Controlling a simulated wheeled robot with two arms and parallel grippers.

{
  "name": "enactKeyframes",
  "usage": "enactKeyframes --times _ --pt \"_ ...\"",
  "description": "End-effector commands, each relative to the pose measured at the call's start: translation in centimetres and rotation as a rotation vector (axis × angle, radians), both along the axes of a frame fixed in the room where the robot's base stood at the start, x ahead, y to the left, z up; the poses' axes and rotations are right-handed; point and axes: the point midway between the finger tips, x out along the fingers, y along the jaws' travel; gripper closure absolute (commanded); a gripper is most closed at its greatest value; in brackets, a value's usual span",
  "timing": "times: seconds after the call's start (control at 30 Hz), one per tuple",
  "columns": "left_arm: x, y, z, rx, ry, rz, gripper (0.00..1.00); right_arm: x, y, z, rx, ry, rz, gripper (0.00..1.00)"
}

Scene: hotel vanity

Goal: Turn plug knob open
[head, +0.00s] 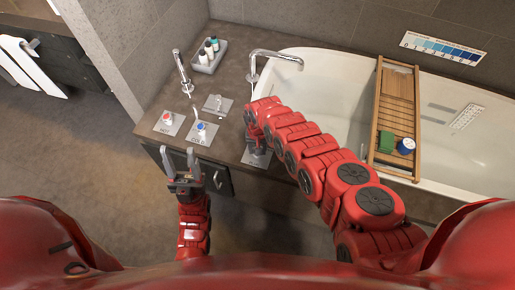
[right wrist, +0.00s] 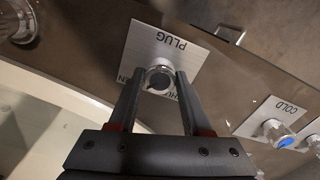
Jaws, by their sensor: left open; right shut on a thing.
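The plug knob (right wrist: 158,77) is a round silver knob with a dark centre on a square metal plate (right wrist: 163,48) marked "PLUG", with partly hidden lettering on its lower edge. In the right wrist view my right gripper (right wrist: 158,82) has one finger on each side of the knob and is shut on it. In the head view the red right arm hides the knob; only part of the plug plate (head: 257,159) shows below the arm. My left gripper (head: 179,156) is open and empty in front of the counter edge.
The cold knob (head: 201,126) and hot knob (head: 168,117) sit left on the counter. A sink faucet (head: 182,72), tub spout (head: 275,55) and toiletry tray (head: 209,62) stand behind. The bathtub (head: 310,95) is right, with a wooden caddy (head: 397,102) across it.

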Motion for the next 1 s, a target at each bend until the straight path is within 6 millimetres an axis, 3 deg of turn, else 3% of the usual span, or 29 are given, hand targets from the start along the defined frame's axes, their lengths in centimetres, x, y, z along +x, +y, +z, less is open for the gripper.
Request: enactKeyframes --times 0.43,0.47,0.6,1.0 --pt "0.0 0.0 0.04 0.0 0.0 0.0 0.5 0.12 0.03 0.05 0.001 -0.003 -0.012 1.0" --pt "0.0 0.0 0.04 0.0 0.0 0.0 0.5 0.12 0.02 0.05 0.001 -0.003 -0.012 0.47" --pt "0.0 0.0 0.04 0.0 0.0 0.0 0.5 0.08 0.01 0.03 0.001 -0.002 -0.011 0.22" --pt "0.0 0.0 0.46 0.0 0.0 0.0 0.5 0.0 0.0 0.58 0.0 0.001 -0.011 0.21"
